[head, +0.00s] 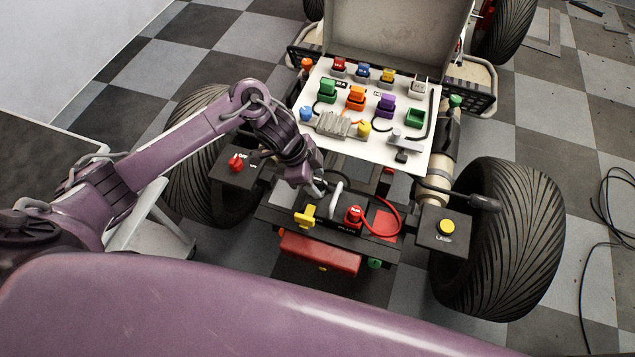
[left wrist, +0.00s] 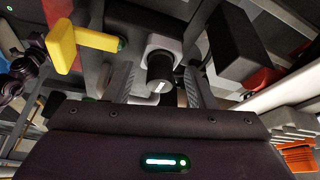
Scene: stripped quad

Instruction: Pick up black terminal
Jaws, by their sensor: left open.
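The black terminal (left wrist: 160,70) shows in the left wrist view as a short dark cylinder with a small white mark, in front of a pale grey block. My left gripper (left wrist: 158,88) is open, with one finger on each side of the terminal. A gap shows between the terminal and each finger; I cannot tell how deep it sits between them. In the head view my left gripper (head: 318,188) points down at the rear tray of the quad, and it hides the black terminal there. My right gripper is in neither view.
A yellow handle (head: 304,215) stands close to my left gripper, also in the left wrist view (left wrist: 62,45). A red terminal (head: 353,214) with a red cable sits to the right. A white panel (head: 408,128) with several coloured connectors lies behind. A large tyre (head: 515,235) stands right.

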